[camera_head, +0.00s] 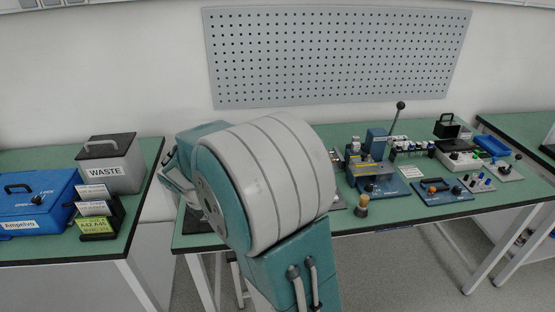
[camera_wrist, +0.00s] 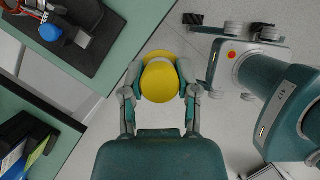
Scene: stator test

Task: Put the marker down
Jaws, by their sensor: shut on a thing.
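In the wrist view, my gripper (camera_wrist: 159,82) is shut on the marker (camera_wrist: 158,76), a bright yellow, round-topped thing seen end-on between the two fingers. Grey floor shows around and behind it. Its far end is hidden, so I cannot tell its full length. In the head view, my large grey and teal arm fills the middle and hides the marker.
A green bench (camera_head: 420,215) bears a blue-grey lever press (camera_head: 375,160), a blue tray (camera_head: 492,145) and several small fixtures. The left bench (camera_head: 105,250) holds a grey WASTE box (camera_head: 118,165) and a blue case (camera_head: 40,205). A floor gap separates the benches.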

